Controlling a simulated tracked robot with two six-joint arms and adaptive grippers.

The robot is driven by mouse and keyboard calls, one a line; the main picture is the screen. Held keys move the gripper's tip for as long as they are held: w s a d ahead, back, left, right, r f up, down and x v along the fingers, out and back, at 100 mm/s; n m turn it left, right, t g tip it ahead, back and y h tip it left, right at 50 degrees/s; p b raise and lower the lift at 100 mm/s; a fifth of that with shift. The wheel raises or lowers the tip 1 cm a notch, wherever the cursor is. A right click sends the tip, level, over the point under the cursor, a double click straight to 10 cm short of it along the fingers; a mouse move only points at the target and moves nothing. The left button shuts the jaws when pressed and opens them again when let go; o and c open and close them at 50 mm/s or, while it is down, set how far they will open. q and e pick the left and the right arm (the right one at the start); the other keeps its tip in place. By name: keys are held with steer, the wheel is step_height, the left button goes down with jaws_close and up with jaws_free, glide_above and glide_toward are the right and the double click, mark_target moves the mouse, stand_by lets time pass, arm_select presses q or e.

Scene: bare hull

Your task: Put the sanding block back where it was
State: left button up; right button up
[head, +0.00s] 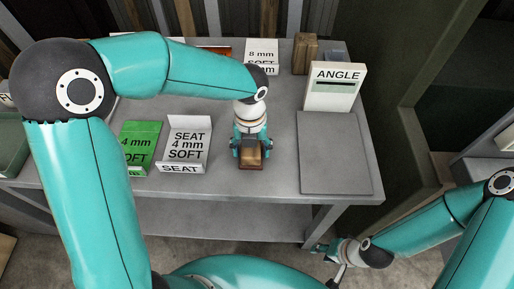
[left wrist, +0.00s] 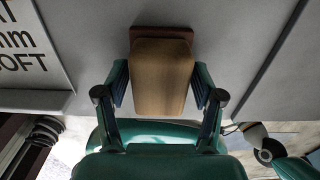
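The sanding block (head: 250,158) is a small brown block with a tan face, near the front edge of the grey table. My left gripper (head: 250,150) points down over it, with a finger on each side. In the left wrist view the sanding block (left wrist: 162,80) fills the space between the finger pads of the left gripper (left wrist: 162,85), which appear to touch its sides. I cannot tell whether it rests on the table or is just above. My right gripper (head: 326,249) is low, beyond the table's front edge; its fingers are too small to judge.
A white "SEAT 4 mm SOFT" holder (head: 185,145) and a green "4 mm SOFT" pack (head: 140,143) stand left of the block. A grey flat panel (head: 335,155) lies to the right, with a white "ANGLE" box (head: 335,88) behind it. An "8 mm" box (head: 262,52) and wooden blocks (head: 305,54) are at the back.

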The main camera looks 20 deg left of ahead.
stand_by(0.3)
arm_select(q)
step_height(320, 180, up, 12)
steer(key=shift+p, duration=0.4)
steer(key=shift+r, duration=0.1)
stand_by(0.3)
